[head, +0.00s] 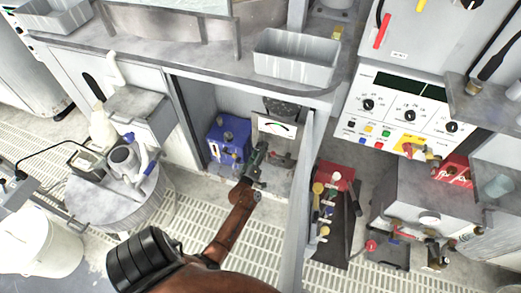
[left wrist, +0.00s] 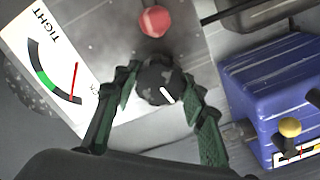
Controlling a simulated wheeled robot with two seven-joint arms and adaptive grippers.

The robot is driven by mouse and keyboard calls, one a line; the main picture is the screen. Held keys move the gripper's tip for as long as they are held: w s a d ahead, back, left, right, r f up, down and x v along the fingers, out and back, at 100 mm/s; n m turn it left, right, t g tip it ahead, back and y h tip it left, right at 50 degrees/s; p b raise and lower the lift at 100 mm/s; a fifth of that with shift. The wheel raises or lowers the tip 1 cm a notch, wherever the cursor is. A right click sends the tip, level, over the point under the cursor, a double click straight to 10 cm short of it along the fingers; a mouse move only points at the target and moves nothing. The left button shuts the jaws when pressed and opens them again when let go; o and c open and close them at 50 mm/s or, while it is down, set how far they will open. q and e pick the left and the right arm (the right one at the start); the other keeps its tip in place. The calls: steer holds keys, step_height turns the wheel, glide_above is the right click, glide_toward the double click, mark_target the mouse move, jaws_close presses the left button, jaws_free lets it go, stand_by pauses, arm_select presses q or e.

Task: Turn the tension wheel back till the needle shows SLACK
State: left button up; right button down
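The tension gauge (head: 277,127) stands in the open bay under the bench. In the left wrist view the gauge (left wrist: 50,70) has a white face, a green band and a red needle. The needle lies past the green band, away from TIGHT, a little short of the scale's other end. That end's label is partly hidden by my finger. The tension wheel (left wrist: 157,84) is a small black knob with a white mark. My left gripper (head: 258,158) reaches into the bay; its green fingers (left wrist: 160,88) are closed on both sides of the wheel. My right gripper is not in view.
A red knob (left wrist: 155,20) is close to the wheel. A blue box (head: 228,140) stands left of the gauge; it also shows in the left wrist view (left wrist: 275,85). An open door panel (head: 302,190) bounds the bay on the right. A red device (head: 333,200) stands beyond it.

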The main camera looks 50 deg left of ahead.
arm_select(q)
steer(key=o, duration=0.5)
steer(key=v, duration=0.7)
steer(key=shift+s+d, duration=0.1)
steer(key=shift+s, duration=0.1)
stand_by(0.3)
